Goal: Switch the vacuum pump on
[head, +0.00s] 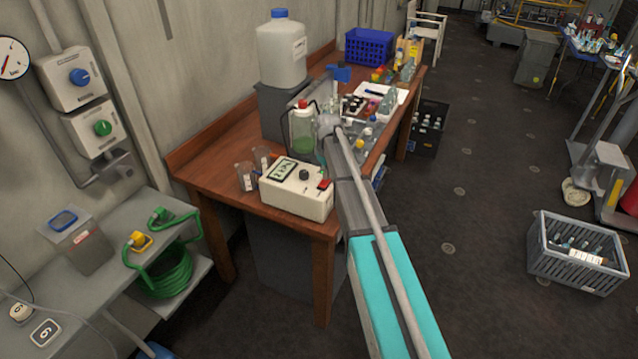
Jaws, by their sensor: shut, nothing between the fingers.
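A cream box (297,192) with a small display, a black knob and a red switch (324,184) sits at the near end of the wooden bench. It may be the vacuum pump; I see no readable label, and I cannot tell the switch's position. A red-capped bottle of green liquid (303,130) with a dark tube stands just behind it. My arm reaches up from the bottom, passing along the box's right side. Its far end is near the bottle, and my gripper's fingers are not visible, apparently hidden behind the arm.
Two beakers (247,177) stand left of the box. Wall boxes with a blue knob (79,77) and a green knob (103,128) are at left. A grey crate (576,254) stands on open floor at right.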

